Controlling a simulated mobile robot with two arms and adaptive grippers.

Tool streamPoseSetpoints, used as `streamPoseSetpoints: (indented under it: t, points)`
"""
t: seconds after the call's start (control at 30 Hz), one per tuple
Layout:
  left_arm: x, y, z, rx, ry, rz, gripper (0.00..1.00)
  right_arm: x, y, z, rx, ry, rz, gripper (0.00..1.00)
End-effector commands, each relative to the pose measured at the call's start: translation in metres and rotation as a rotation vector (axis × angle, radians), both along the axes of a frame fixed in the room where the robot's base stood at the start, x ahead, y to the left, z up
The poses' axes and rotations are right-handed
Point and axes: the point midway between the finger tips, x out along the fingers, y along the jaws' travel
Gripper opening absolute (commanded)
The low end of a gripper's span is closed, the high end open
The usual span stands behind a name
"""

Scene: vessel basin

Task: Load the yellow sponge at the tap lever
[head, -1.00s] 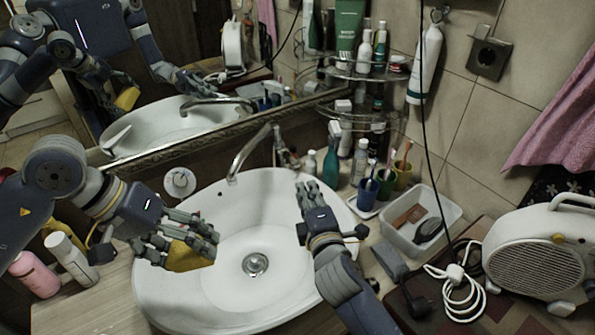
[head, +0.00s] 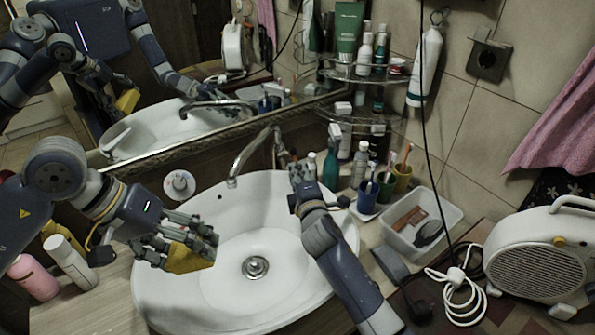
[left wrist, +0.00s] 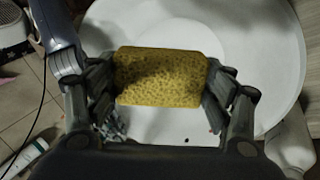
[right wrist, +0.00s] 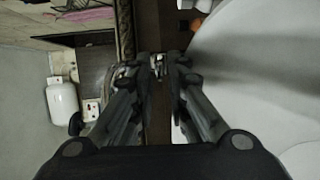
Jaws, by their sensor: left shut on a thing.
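The yellow sponge (head: 190,259) is in my left gripper (head: 188,247), which is shut on it over the left part of the white basin (head: 225,315). The left wrist view shows the sponge (left wrist: 162,77) squarely between the two fingers. The chrome tap (head: 248,155) rises at the back of the basin. My right gripper (head: 298,171) is at the tap's base, by its lever, and partly hides it. In the right wrist view the fingertips (right wrist: 164,68) are close together by a small metallic part; I cannot tell whether they touch or grip it.
A green bottle (head: 330,165) and toothbrush cups (head: 385,184) stand right of the tap. A clear bin (head: 440,238) and a white heater (head: 540,262) are further right. A pink bottle (head: 35,277) and a white bottle (head: 72,262) stand at the left. The basin's middle is clear.

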Motion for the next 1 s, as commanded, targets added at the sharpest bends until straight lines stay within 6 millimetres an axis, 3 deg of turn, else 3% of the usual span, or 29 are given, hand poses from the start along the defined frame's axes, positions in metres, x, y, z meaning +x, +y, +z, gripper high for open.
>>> streamPoseSetpoints:
  t: [0.47, 0.57, 0.77, 1.0]
  points:
    - [0.0, 0.0, 0.0, 0.0, 0.0, 0.0, 0.55, 0.011, 0.003, -0.002, 0.0, 0.0, 0.002, 0.15]
    - [0.0, 0.0, 0.0, 0.0, 0.0, 0.0, 0.55, 0.011, 0.003, -0.001, 0.0, 0.0, 0.002, 0.0]
    - [0.0, 0.0, 0.0, 0.0, 0.0, 0.0, 0.55, 0.011, 0.003, -0.002, 0.0, 0.001, 0.002, 0.0]
    - [0.0, 0.0, 0.011, 0.0, 0.0, 0.0, 0.55, 0.014, 0.004, 0.012, 0.002, -0.003, 0.002, 0.0]
